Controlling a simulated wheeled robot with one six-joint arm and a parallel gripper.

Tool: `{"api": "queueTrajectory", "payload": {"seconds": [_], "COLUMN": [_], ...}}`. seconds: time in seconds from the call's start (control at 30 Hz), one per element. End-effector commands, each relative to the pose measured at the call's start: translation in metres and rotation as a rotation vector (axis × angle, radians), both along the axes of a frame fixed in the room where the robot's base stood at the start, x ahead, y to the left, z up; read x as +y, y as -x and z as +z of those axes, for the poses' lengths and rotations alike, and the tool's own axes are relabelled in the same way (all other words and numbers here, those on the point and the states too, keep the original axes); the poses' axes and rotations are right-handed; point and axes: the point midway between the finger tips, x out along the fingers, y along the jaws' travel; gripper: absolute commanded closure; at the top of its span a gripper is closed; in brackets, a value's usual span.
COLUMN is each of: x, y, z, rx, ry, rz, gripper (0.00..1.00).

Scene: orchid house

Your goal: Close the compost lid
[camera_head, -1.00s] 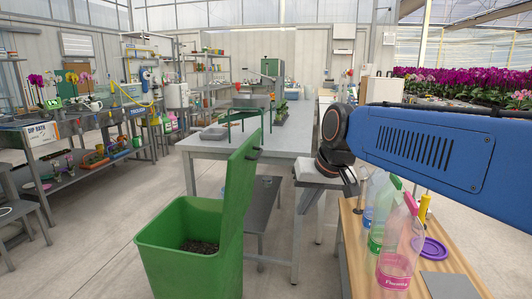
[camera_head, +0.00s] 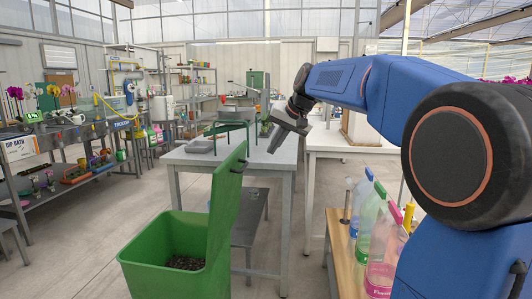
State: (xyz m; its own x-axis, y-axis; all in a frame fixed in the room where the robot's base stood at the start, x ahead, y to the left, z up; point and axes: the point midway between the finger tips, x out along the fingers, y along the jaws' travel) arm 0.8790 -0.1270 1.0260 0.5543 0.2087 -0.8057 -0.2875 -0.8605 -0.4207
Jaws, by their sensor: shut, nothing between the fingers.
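The green compost bin (camera_head: 165,262) stands on the floor at the lower middle, with dark compost (camera_head: 187,263) showing inside. Its green lid (camera_head: 226,205) stands open and upright along the bin's right side, with a small dark handle near its top. My gripper (camera_head: 274,146) is shut and empty. It hangs above and to the right of the lid's top edge, pointing down and left, in front of the grey table in the picture. It appears apart from the lid.
A grey table (camera_head: 195,160) stands behind the bin, holding a green-legged stand (camera_head: 232,122). A wooden bench (camera_head: 338,247) at the right carries several bottles, among them a pink one (camera_head: 382,262). Potting shelves line the left. The floor left of the bin (camera_head: 80,262) is clear.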

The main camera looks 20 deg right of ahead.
Motion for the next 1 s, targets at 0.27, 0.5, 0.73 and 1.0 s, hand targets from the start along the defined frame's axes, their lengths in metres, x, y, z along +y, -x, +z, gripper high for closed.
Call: {"api": "queueTrajectory", "payload": {"seconds": [0.27,0.5,0.73,1.0], "x": [0.011,0.020,0.044,0.053], "y": [-0.026,-0.048,-0.063,-0.068], "z": [-0.039,-0.073,-0.072,-0.072], "rx": [0.003,0.004,0.000,0.001], "ry": [0.000,0.000,0.001,0.001], "rz": [0.002,0.002,0.002,0.001], "gripper": [1.00,1.00,1.00,1.00]}}
